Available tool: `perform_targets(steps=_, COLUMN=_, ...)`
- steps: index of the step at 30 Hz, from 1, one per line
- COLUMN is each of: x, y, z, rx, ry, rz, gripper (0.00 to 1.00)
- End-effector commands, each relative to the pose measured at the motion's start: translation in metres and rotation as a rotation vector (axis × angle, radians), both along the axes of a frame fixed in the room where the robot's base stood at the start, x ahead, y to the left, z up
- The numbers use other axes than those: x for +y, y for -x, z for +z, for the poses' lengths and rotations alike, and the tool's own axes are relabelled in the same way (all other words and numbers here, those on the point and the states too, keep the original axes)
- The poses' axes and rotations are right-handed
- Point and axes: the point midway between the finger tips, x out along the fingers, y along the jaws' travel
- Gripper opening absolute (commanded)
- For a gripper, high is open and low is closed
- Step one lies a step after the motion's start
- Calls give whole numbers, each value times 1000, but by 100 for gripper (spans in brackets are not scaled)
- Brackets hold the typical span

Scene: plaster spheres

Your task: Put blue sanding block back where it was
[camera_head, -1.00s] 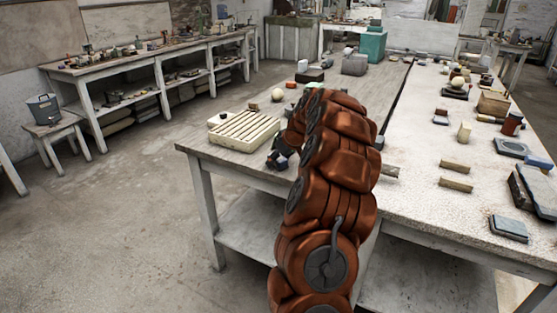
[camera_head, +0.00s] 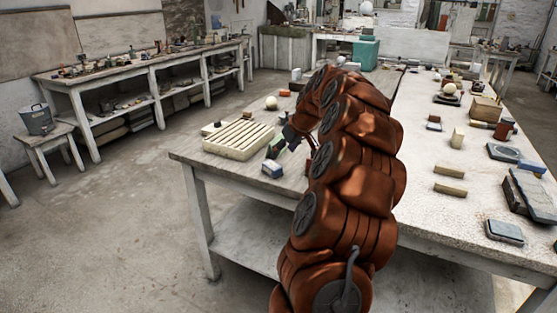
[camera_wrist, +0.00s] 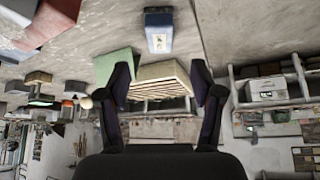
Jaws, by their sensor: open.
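The blue sanding block (camera_head: 272,168) lies on the wooden bench top near its front left edge. It has a pale label on one face in the wrist view (camera_wrist: 158,30). My gripper (camera_head: 275,150) is just above and behind the block in the head view, and is apart from it. In the wrist view my gripper (camera_wrist: 163,85) shows its two dark fingers spread wide with nothing between them, and the block is beyond the fingertips. My arm hides part of the bench behind the gripper.
A cream slatted rack (camera_head: 238,140) stands left of the block. A green block (camera_wrist: 116,66) shows beside it in the wrist view. A cream ball (camera_head: 271,102) and an orange block (camera_head: 284,92) sit farther back. The pale table (camera_head: 415,205) on the right holds several small blocks.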

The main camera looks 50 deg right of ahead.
Motion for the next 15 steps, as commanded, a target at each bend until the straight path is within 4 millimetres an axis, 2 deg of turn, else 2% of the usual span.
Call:
perform_targets(steps=4, x=1, y=8, z=13, rx=-3, ry=3, rz=0, gripper=66)
perform_targets(steps=11, x=4, y=9, z=15, rx=1, ry=-1, rz=3, gripper=66)
perform_targets(steps=14, x=24, y=4, z=17, rx=9, ry=-14, rz=24, gripper=66)
perform_targets(steps=15, x=40, y=1, z=18, rx=17, ry=-24, rz=40, gripper=66)
